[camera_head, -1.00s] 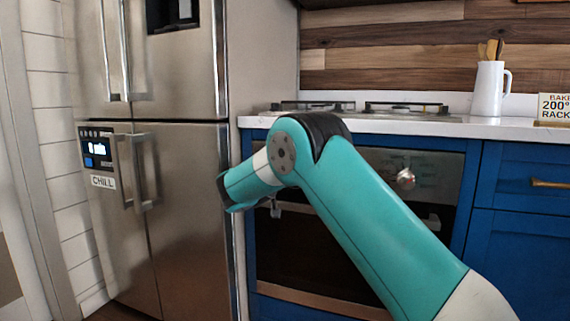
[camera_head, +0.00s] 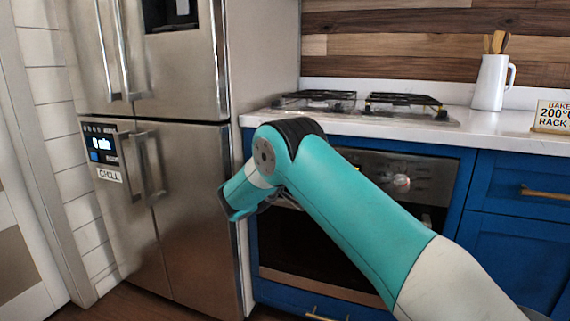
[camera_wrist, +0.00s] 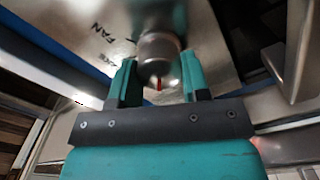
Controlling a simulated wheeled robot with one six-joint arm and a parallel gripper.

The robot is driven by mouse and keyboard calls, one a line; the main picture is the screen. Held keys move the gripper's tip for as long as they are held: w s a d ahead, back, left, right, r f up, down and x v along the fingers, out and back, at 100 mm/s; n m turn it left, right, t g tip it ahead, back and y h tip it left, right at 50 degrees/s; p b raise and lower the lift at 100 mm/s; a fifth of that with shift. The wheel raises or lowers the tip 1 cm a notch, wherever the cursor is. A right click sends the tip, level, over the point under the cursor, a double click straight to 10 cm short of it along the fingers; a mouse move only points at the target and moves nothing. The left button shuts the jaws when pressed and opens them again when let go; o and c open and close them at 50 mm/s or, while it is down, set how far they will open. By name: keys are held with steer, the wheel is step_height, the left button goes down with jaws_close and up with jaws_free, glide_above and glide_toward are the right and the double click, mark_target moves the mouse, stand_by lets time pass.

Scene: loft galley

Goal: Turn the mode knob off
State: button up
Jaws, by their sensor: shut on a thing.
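In the wrist view a round metal knob (camera_wrist: 158,46) with a small red mark stands out from the oven's steel panel (camera_wrist: 95,30). Printed letters, "FAN" among them, are beside it. I take it for the mode knob. My gripper (camera_wrist: 158,70) has a teal finger on each side of the knob and is shut on it. The panel also shows in the head view (camera_head: 425,170), with another knob (camera_head: 401,181) at its right. In the head view my arm hides the held knob and most of my gripper.
The steel fridge (camera_head: 185,200) stands close on the left of my wrist. The oven handle (camera_wrist: 291,55) shows at the right of the wrist view. Above the oven is a counter with a gas hob (camera_head: 405,100), a white jug (camera_head: 490,83) and a sign (camera_head: 552,116).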

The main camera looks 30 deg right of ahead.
steer(key=shift+n+p, duration=0.45)
steer(key=shift+n, duration=0.25)
steer(key=shift+a, duration=0.1)
steer(key=o, duration=0.9)
steer(key=b+v, duration=1.4)
steer(key=v, duration=0.3)
steer(key=shift+s+a+f, duration=0.1)
steer(key=shift+s, duration=0.05)
